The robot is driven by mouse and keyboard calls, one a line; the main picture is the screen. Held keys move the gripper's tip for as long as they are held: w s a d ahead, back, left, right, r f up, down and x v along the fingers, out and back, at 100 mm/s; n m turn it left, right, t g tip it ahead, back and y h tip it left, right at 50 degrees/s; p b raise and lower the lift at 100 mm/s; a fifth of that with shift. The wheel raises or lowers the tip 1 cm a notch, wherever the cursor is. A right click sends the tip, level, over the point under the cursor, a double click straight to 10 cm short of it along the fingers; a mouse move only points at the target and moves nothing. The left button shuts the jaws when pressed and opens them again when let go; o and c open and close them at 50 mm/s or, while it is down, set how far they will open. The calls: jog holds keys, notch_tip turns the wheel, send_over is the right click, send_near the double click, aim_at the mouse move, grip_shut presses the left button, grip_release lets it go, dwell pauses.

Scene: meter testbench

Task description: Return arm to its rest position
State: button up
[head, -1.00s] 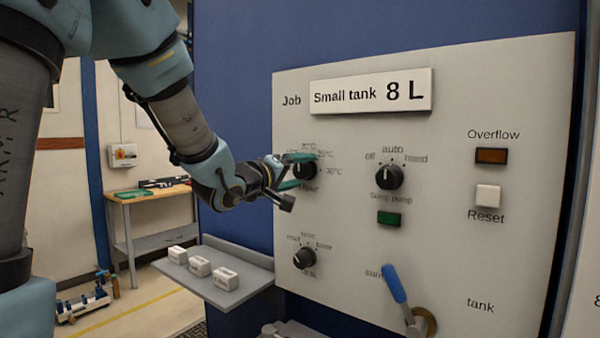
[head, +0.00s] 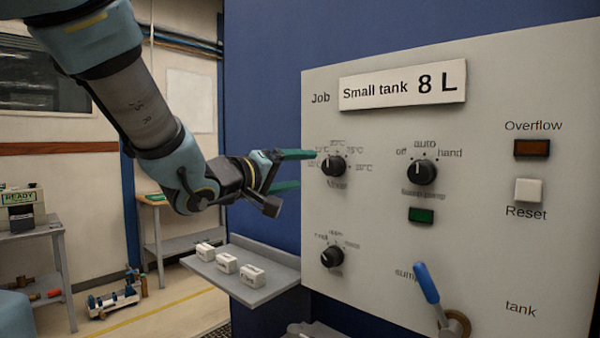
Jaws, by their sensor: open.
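My gripper (head: 298,170) is open and empty. Its two green fingers point right toward the grey control panel (head: 490,90), just left of the upper left knob (head: 333,166). The upper fingertip is close to the knob's scale in the picture; I see no grip on the knob. My arm comes down from the upper left, bent at the wrist, in front of the blue cabinet wall.
The panel also has a pump knob (head: 422,172), a lower knob (head: 332,257) and a blue-handled lever (head: 426,283). A grey shelf (head: 225,281) with three white blocks juts out below my gripper. A workbench (head: 165,240) and a side table (head: 30,237) stand behind, left.

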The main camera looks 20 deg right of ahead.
jog(key=w+a+f+n+t+y, duration=0.1)
jog(key=w+a+f+y, duration=0.3)
jog(key=a+f+y, duration=0.3)
jog(key=w+a+f+n+t+y, duration=0.1)
jog(key=w+a+f+y, duration=0.3)
jog(key=a+f, duration=0.5)
jog(key=s+a+f+m+g+y, duration=0.2)
jog(key=s+a+f+g+y, duration=0.2)
jog(key=s+a+f+g, duration=0.5)
jog(key=s+a+f, duration=0.2)
jog(key=s+f, duration=0.2)
jog(key=s, duration=0.1)
jog(key=shift+a+f+y, duration=0.2)
jog(key=shift+a+y, duration=0.1)
jog(key=shift+w, duration=0.1)
